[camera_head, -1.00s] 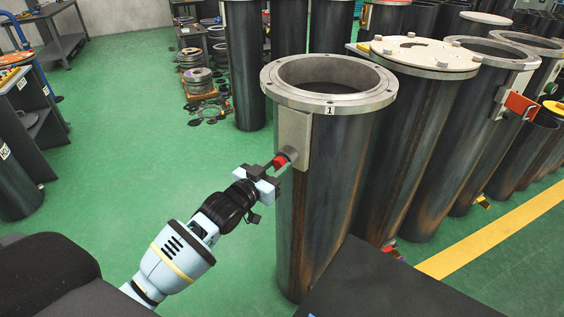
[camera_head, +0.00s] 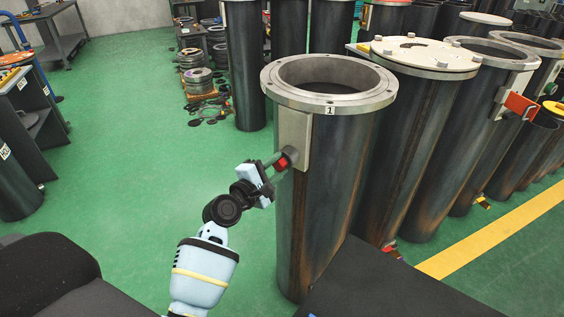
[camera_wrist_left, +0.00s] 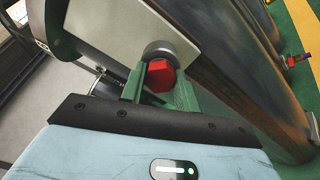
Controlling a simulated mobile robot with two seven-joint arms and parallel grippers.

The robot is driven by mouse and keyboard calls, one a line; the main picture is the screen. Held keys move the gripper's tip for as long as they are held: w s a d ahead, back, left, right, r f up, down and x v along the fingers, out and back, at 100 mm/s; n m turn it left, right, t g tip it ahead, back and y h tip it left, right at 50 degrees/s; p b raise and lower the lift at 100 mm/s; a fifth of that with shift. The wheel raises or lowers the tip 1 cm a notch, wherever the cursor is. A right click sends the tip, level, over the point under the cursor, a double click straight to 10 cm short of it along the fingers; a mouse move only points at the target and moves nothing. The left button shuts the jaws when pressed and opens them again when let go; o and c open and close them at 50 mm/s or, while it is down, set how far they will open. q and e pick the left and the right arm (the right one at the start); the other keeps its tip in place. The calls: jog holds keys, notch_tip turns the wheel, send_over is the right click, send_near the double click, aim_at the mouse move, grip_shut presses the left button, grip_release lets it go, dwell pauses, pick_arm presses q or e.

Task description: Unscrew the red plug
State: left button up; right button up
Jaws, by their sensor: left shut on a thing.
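The red plug (camera_head: 282,163) is a small hex-headed piece at a round grey fitting (camera_head: 291,154) on the side plate of the flanged cylinder marked 1 (camera_head: 330,200). My left gripper (camera_head: 277,160) is at the plug, its fingers shut on it. In the left wrist view the red hex head (camera_wrist_left: 161,75) sits between the green fingers (camera_wrist_left: 160,92), in front of the grey round fitting (camera_wrist_left: 160,49). Whether the plug's thread is still in the fitting is hidden. My right gripper is not in view.
A cylinder with a pale lid (camera_head: 425,52) and several more flanged cylinders stand close on the right. Stacked discs (camera_head: 198,82) lie at the back. The green floor (camera_head: 130,130) left of cylinder 1 is clear.

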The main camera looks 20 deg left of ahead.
aim_at(277, 166)
pick_arm(q)
jog(key=n, duration=0.2)
jog(key=shift+r+n, duration=0.15)
jog(key=shift+n, duration=0.25)
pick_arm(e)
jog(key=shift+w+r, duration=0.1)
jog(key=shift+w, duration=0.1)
pick_arm(q)
jog(key=shift+s+a+p, duration=0.15)
jog(key=shift+s+p, duration=0.15)
jog(key=shift+s, duration=0.3)
jog(key=shift+s+a, duration=0.1)
jog(key=shift+s, duration=0.2)
grip_shut()
jog(key=shift+s+a+p, duration=0.15)
jog(key=shift+s+p, duration=0.15)
jog(key=shift+s, duration=0.4)
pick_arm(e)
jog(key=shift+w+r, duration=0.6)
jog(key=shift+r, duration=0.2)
